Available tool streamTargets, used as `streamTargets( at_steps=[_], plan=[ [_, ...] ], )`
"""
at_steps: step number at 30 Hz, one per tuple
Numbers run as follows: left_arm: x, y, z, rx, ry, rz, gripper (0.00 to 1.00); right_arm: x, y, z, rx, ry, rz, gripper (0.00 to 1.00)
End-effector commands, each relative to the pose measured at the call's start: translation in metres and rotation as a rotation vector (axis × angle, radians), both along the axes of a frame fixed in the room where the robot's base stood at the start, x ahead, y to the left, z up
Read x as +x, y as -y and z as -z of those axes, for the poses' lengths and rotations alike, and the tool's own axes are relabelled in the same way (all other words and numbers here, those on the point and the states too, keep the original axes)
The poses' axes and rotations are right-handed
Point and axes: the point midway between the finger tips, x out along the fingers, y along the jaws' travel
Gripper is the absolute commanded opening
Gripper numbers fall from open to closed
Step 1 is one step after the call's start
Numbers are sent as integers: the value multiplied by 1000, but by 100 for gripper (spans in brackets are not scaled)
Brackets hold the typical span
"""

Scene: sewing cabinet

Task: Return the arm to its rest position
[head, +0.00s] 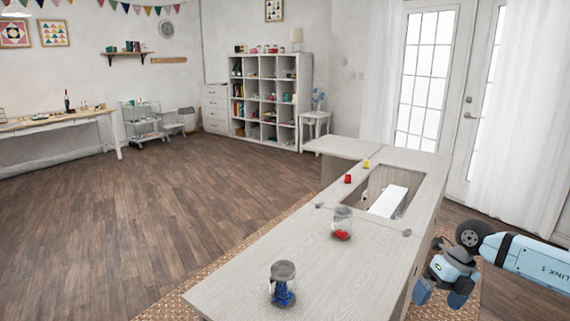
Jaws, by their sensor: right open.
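My right arm (527,262) comes in from the right edge, beside the sewing cabinet (235,290). My right gripper (440,296) is open beyond the cabinet's right side, with its fingers pointing down and apart. I see nothing between the fingers. The gripper looks clear of the cabinet top, but I cannot tell the exact gap. My left gripper is not in view.
On the cabinet stand a jar with blue contents (282,292), a jar with red contents (342,226), a red spool (348,178) and a yellow spool (366,163). A white object (388,201) sits in the cabinet's opening. The wooden floor (170,215) at left is clear.

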Motion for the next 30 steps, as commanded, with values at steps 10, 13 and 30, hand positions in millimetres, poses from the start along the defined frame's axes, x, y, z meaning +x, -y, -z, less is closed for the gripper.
streamTargets(
  at_steps=[10, 13, 30],
  plan=[
    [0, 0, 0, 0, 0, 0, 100, -71, -102, 50, 694, -19, 188, 98],
    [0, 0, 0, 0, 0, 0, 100, -86, -114, 54, 863, -19, 326, 98],
    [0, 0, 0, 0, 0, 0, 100, -170, -35, 128, 1086, -32, 1502, 98]
  ],
)
